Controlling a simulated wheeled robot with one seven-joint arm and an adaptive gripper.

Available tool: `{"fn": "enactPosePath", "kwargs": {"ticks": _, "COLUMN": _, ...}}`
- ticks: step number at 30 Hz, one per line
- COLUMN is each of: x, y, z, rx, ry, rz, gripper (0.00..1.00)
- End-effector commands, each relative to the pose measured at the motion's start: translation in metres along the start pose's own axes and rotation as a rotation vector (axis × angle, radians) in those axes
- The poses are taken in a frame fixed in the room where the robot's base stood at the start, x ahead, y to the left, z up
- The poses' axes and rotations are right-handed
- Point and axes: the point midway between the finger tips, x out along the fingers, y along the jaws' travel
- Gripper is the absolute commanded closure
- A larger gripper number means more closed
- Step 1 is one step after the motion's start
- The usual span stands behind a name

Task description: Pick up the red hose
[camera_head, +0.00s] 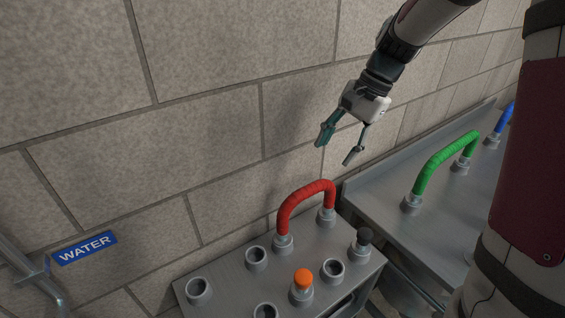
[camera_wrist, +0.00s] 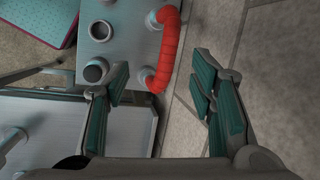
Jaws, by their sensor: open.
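The red hose (camera_head: 304,196) is a ribbed arch with its two ends seated on metal fittings on a grey panel (camera_head: 226,282). My gripper (camera_head: 338,153) is open and empty in the head view, above and a little right of the hose, apart from it. In the wrist view the red hose (camera_wrist: 167,50) shows beyond and between the teal-padded fingers of my gripper (camera_wrist: 168,98), nearer the left finger. The hose's full length is visible in the head view.
The panel also carries open fittings, an orange plug (camera_head: 303,277) and a black plug (camera_head: 364,236). A metal counter (camera_head: 390,214) at right bears a green hose (camera_head: 444,160) and a blue hose (camera_head: 505,118). A stone wall (camera_head: 200,130) stands close behind, with a WATER sign (camera_head: 84,248).

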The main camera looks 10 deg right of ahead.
Motion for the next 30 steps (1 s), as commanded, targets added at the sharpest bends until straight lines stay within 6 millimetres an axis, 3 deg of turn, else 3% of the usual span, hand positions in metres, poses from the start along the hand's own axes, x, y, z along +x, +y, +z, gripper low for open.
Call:
{"fn": "enactPosePath", "kwargs": {"ticks": 3, "x": 0.021, "y": -0.006, "z": -0.028, "rx": 0.099, "ry": -0.044, "rz": -0.004, "gripper": 0.50}}
{"fn": "enactPosePath", "kwargs": {"ticks": 9, "x": 0.039, "y": -0.010, "z": -0.046, "rx": 0.175, "ry": -0.077, "rz": -0.011, "gripper": 0.50}}
{"fn": "enactPosePath", "kwargs": {"ticks": 21, "x": 0.105, "y": -0.011, "z": -0.042, "rx": 0.180, "ry": -0.081, "rz": -0.010, "gripper": 0.50}}
{"fn": "enactPosePath", "kwargs": {"ticks": 30, "x": 0.128, "y": -0.012, "z": -0.040, "rx": 0.180, "ry": -0.079, "rz": -0.012, "gripper": 0.50}}
